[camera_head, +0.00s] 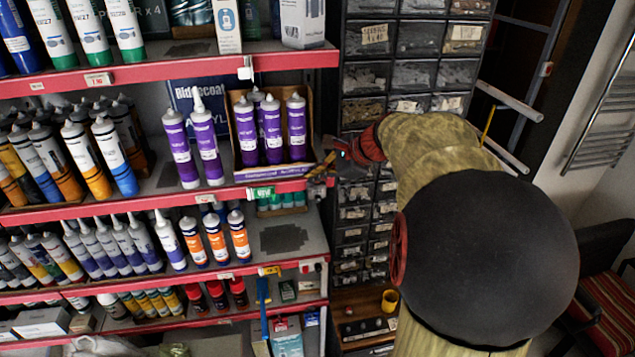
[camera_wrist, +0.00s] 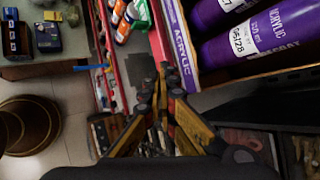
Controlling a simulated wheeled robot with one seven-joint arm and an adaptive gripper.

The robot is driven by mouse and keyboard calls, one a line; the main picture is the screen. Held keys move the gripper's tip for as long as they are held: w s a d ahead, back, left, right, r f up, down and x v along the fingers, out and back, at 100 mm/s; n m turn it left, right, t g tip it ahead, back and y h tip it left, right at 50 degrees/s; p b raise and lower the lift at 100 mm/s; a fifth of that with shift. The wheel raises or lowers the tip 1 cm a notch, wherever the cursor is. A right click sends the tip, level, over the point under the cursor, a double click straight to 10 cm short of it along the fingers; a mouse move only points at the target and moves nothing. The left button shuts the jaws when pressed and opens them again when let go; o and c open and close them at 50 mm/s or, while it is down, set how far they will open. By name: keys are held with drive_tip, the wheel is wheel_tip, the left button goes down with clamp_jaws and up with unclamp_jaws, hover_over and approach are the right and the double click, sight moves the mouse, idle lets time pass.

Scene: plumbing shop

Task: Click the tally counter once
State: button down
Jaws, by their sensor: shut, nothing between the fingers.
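My gripper (camera_head: 322,170) is at the right end of the middle red-edged shelf (camera_head: 130,205), beside a carton of purple tubes. The wrist view also shows my gripper (camera_wrist: 162,82), with its yellow-and-black fingers drawn together and nothing held between them. The fingertips are close to the shelf's red edge and the carton's purple front strip (camera_wrist: 180,45). I cannot make out the tally counter for certain in either view. My gripper and arm hide part of the shelf end, and small items there are hard to tell.
Purple acrylic tubes (camera_head: 270,130) stand in the carton, with two more (camera_head: 207,150) to its left. Orange-and-white tubes (camera_head: 215,238) stand one shelf lower. A drawer cabinet (camera_head: 415,75) stands to the right, behind my arm. A blue-handled tool (camera_head: 263,292) hangs below.

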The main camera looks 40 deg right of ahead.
drive_tip(key=shift+f+b, duration=0.35)
drive_tip(key=shift+f, duration=0.15)
idle(0.3)
drive_tip(key=shift+r, duration=0.1)
drive_tip(key=shift+r+p, duration=0.75)
drive_tip(key=shift+r, duration=0.15)
drive_tip(key=shift+r, duration=0.1)
wheel_tip(320, 180, up, 6)
drive_tip(key=p, duration=0.4)
idle(0.9)
